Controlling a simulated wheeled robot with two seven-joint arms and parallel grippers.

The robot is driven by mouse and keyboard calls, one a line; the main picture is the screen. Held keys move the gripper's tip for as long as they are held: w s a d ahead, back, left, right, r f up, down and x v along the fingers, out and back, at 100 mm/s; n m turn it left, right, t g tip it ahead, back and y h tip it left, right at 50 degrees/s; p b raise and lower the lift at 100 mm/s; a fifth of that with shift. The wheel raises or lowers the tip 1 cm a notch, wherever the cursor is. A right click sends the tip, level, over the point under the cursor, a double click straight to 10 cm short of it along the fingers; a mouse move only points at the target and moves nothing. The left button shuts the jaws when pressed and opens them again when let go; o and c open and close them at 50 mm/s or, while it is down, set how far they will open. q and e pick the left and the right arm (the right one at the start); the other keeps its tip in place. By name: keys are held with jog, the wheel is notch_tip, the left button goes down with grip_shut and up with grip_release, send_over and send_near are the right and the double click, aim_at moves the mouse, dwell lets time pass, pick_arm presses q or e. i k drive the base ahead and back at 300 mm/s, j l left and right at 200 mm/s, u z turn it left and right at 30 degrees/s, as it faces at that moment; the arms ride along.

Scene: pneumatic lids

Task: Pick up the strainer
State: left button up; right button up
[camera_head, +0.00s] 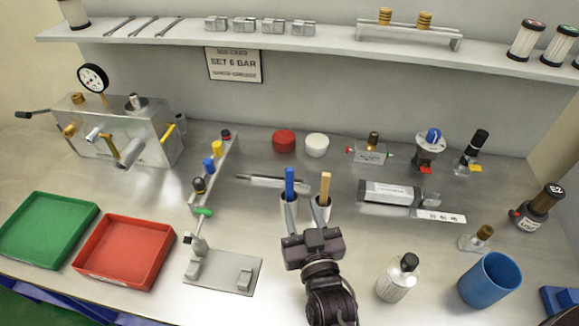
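I cannot tell for certain which thing is the strainer. Several pale cylinders with dark end caps (526,41) stand on the shelf's right end, and one more (74,12) stands at its left end. My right gripper (306,212) is over the bench at the centre front, fingers pointing away from me. Its fingers are apart and I see nothing held between them. Just beyond the fingers are two white cups, one with a blue stick (290,183) and one with a yellow stick (325,186); the fingers partly hide the cups. My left gripper is not in view.
A green tray (88,209) and a red tray (169,242) lie at left. A metal stand (250,262) is left of my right gripper. A white bottle (397,279) and a blue cup (489,279) stand at right. The shelf (330,36) overhangs the back.

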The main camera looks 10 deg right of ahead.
aim_at(400, 273)
jog(key=k, duration=1)
